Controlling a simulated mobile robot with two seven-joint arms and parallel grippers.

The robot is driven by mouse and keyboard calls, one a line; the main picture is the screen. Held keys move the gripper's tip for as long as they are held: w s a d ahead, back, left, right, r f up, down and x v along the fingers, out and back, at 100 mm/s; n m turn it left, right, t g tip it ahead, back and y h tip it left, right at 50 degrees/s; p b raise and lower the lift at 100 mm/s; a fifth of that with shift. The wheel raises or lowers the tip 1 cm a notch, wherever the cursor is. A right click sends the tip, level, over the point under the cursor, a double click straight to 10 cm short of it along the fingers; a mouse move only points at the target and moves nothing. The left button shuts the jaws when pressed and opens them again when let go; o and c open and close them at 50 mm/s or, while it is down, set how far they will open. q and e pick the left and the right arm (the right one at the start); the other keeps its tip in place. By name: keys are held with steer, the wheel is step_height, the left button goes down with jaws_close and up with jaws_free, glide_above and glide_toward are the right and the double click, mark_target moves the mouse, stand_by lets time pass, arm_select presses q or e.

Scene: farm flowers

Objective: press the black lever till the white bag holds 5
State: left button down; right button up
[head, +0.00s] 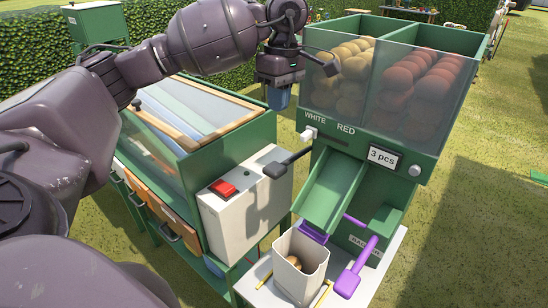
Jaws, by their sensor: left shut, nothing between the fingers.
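The black lever (276,170) sticks out to the left from the green dispenser, its flat pad beside the grey box. The white bag (301,264) stands open below the green chute (331,192). A few brown bulbs show inside it; I cannot count them all. A display (383,158) on the dispenser reads "3 pcs". My left gripper (280,97) points down, shut and empty, above and behind the black lever, apart from it. My right gripper is not in view.
The dispenser (435,140) holds pale bulbs under WHITE and reddish ones under RED. A purple handle (355,268) is right of the bag. A grey box (238,205) with a red button (222,188) stands left.

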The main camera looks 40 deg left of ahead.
arm_select(q)
steer(key=shift+f, duration=0.15)
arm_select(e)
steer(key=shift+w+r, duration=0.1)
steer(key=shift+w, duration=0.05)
arm_select(q)
steer(key=p, duration=0.1)
glide_toward(273, 167)
steer(key=shift+f, duration=0.45)
steer(key=f, duration=0.2)
steer(key=f+p, duration=0.1)
steer(key=f, duration=0.2)
steer(key=shift+s+f, duration=0.3)
steer(key=shift+f, duration=0.45)
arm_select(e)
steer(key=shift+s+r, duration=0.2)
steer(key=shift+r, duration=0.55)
